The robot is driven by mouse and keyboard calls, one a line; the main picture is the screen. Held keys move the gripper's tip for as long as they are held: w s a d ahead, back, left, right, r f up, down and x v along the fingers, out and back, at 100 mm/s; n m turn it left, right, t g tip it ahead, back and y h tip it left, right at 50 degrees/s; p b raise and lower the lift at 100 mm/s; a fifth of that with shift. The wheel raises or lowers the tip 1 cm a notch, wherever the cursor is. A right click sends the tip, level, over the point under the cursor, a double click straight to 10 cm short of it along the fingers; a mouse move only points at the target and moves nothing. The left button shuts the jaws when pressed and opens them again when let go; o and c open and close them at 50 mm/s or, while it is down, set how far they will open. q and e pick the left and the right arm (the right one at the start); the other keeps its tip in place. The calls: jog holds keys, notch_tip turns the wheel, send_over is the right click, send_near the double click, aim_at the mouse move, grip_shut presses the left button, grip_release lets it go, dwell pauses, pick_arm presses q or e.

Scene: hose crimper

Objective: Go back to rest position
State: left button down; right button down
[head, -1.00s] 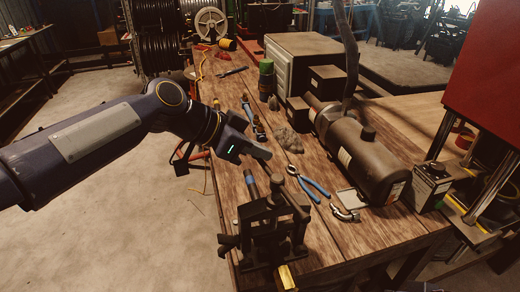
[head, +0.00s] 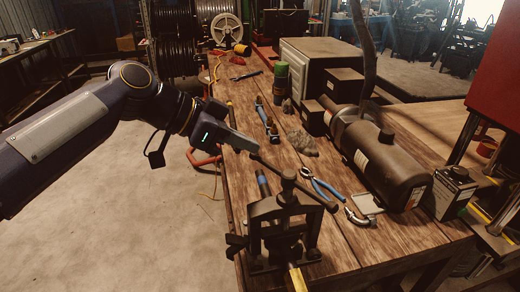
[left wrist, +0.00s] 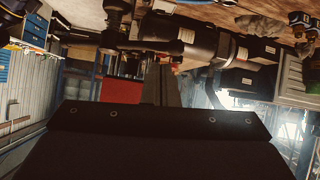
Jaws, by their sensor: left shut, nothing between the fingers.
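My left gripper (head: 244,143) reaches in from the left in the head view. It is shut and empty, just above and left of the hose crimper's handle. The dark crimper (head: 285,225) stands at the near end of the wooden bench, with a long slanted bar handle (head: 318,196) across its top. I cannot tell whether the fingertips touch the bar's left end. The left wrist view shows a broad dark gripper part (left wrist: 160,140) filling the lower half, with no object held. My right gripper is not in view.
The wooden bench (head: 335,238) holds blue-handled pliers (head: 322,187), a grey rag (head: 301,142), a dark cylindrical tank (head: 385,165) and a green can (head: 281,78). A red panel (head: 495,60) stands at the right. The floor left of the bench is open.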

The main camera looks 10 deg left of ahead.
pick_arm(q)
jog(key=s+a+f+n+t+y, duration=0.1)
jog(key=s+a+f+n+y, duration=0.2)
jog(key=s+a+f+n, duration=0.6)
jog(key=s+a+f+n+y, duration=0.1)
jog(key=s+a+f+n, duration=0.1)
jog(key=s+f, duration=0.3)
jog(key=s+a+f+n+y, duration=0.2)
jog(key=s+f+n, duration=0.1)
jog(key=s+f, duration=0.3)
notch_tip(320, 180, down, 2)
jog(key=shift+s+f, duration=0.15)
jog(key=shift+s, duration=0.15)
dwell(0.6)
